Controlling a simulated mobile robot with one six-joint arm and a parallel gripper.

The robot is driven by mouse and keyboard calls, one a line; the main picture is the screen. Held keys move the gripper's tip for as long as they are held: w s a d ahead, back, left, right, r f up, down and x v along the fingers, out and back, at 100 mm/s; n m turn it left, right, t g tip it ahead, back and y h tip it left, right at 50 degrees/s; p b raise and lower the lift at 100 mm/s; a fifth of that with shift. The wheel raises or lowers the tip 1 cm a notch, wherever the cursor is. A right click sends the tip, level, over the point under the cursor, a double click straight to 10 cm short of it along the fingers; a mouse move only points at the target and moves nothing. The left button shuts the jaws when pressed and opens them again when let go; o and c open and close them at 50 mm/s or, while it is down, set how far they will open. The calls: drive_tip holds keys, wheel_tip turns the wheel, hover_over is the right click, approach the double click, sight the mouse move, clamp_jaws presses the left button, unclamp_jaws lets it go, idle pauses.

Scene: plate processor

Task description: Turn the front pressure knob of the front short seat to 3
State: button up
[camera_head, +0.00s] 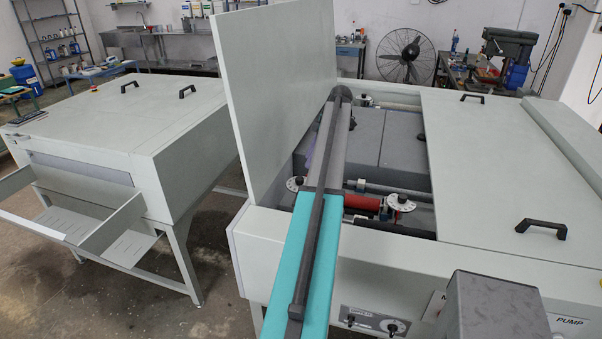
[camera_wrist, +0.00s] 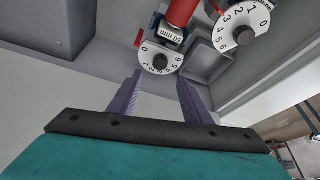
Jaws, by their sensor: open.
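In the wrist view a white numbered dial knob (camera_wrist: 160,57) with a dark centre lies just beyond and between my fingertips. A small red mark is at its left side, near the 0; the exact setting is hard to read. My gripper (camera_wrist: 158,82) is open, with two purple fingers spread and nothing between them. A second dial (camera_wrist: 242,25) is at the upper right. In the head view one white dial (camera_head: 401,201) is right of my arm and another (camera_head: 294,184) left of it. No label shows which is the front short seat's front knob. My arm hides much of my gripper there.
A red roller (camera_wrist: 181,12) and a block marked 50 mm (camera_wrist: 170,36) are close to the nearer dial. In the head view the raised lid (camera_head: 275,85) stands left of my arm. The machine's closed cover (camera_head: 500,150) lies right of the opening.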

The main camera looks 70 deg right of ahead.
sight(299, 178)
drive_tip(key=shift+p+x, duration=1.7)
drive_tip(key=shift+x, duration=2.8)
drive_tip(key=c, duration=0.8)
drive_tip(key=shift+d, duration=0.25)
drive_tip(key=shift+c, duration=1.2)
drive_tip(key=shift+a, duration=0.2)
